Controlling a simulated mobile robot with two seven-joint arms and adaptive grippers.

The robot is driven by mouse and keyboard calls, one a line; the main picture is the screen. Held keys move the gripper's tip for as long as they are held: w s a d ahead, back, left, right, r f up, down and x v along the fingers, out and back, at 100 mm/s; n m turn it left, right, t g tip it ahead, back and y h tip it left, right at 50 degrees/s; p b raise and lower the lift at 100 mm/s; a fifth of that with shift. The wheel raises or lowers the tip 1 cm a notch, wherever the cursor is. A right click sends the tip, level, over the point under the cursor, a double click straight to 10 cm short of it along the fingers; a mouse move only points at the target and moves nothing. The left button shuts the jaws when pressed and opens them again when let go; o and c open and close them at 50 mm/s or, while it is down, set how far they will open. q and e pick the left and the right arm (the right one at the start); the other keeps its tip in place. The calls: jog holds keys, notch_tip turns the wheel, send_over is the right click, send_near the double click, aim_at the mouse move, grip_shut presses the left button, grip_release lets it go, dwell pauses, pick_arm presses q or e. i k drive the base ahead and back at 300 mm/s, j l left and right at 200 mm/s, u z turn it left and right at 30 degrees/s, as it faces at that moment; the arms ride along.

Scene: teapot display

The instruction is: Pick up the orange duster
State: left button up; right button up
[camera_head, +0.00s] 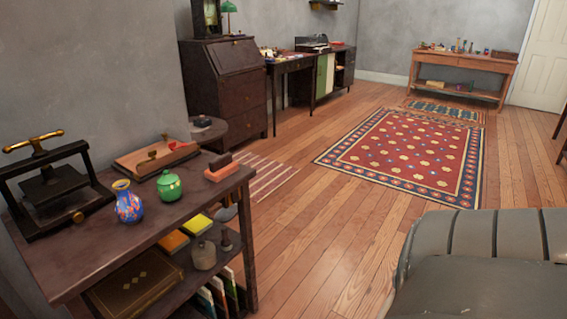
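A small block with a salmon-orange lower part and a dark top, which looks like the orange duster (221,171), rests near the right end of the dark wooden table's top (95,240). A green lidded pot (169,186) and a blue patterned vase (128,203) stand to its left. A shallow wooden box (150,160) lies behind the pot. On the shelf below are a flat orange block (172,242) and a yellow one (196,224). Neither of my grippers is in view.
A black press with a brass handle (50,185) stands at the table's left. A grey padded seat (485,265) fills the lower right. Wooden floor (300,240) lies open between, with a red rug (410,155) farther back. Dark cabinets (225,85) line the wall.

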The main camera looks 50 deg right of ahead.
aim_at(221, 168)
jog(key=z, duration=1.25)
